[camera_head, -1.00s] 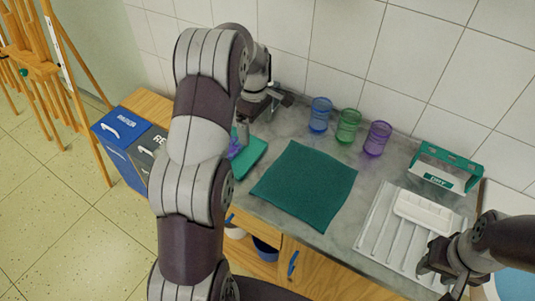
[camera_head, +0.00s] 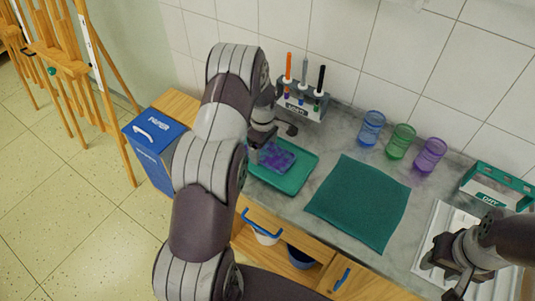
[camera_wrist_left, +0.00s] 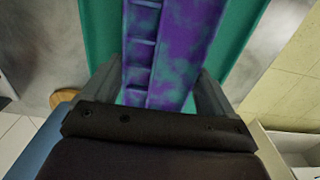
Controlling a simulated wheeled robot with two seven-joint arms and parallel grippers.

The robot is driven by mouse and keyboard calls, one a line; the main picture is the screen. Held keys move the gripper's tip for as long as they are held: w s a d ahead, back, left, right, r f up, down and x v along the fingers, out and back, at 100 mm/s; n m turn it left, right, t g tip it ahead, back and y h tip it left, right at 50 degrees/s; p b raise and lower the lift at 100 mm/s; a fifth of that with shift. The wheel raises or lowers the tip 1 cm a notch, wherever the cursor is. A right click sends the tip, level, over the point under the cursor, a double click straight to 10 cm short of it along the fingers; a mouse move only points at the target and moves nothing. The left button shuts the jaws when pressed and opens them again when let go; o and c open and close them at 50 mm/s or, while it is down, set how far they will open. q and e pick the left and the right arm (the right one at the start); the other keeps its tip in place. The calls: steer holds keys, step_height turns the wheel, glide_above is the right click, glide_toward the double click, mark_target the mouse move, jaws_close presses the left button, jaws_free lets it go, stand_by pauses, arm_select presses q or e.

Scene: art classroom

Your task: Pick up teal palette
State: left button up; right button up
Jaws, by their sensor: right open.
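A palette (camera_head: 279,156), blotched purple and teal, lies in a teal tray (camera_head: 296,181) on the grey counter. My left gripper (camera_head: 259,152) is at the palette's left end, partly hidden by my arm. In the left wrist view the palette (camera_wrist_left: 168,45) runs between the two fingers, with one finger close along each side. Whether they press on it cannot be made out. The tray (camera_wrist_left: 236,30) shows beyond both sides. My right gripper (camera_head: 455,280) is open and empty over the white drying rack (camera_head: 437,225) at the right.
A pen holder (camera_head: 302,105) stands behind the tray by the tiled wall. Blue (camera_head: 371,128), green (camera_head: 400,141) and purple (camera_head: 430,155) glasses stand at the back. A dark teal cloth (camera_head: 358,203) lies right of the tray. A blue bin (camera_head: 155,145) stands left.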

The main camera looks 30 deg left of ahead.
arm_select(q)
steer(key=shift+d, duration=0.15)
steer(key=shift+c, duration=0.7)
steer(key=shift+r, duration=0.1)
